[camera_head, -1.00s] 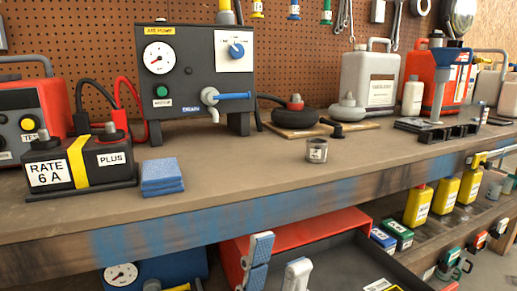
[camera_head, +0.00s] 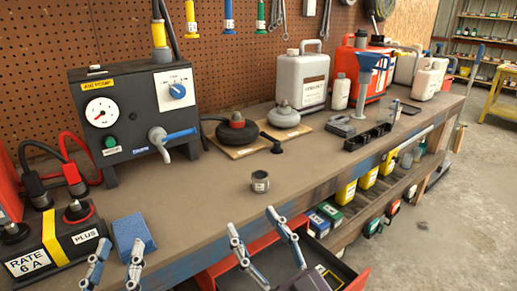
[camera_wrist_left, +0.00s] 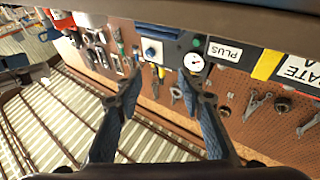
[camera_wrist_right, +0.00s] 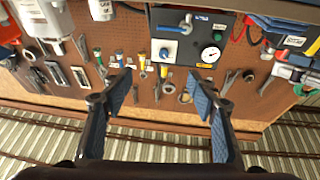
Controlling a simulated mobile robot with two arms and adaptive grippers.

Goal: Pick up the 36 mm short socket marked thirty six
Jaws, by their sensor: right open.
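A small grey metal socket (camera_head: 260,182) with a white label stands upright on the workbench (camera_head: 205,205), near the front edge in the head view. Its marking is too small to read. My right gripper (camera_head: 252,220) is open and empty in front of the bench edge, nearer to me than the socket and apart from it. My left gripper (camera_head: 119,246) is open and empty further left, in front of the blue sponge. Both wrist views show spread fingers with nothing between them; I cannot make out the socket there.
A blue sponge (camera_head: 133,234) and a battery (camera_head: 62,248) lie to the left. A black rack (camera_head: 368,138), a grey jug (camera_head: 302,82) and a blue funnel (camera_head: 374,62) are to the right. The bench around the socket is clear.

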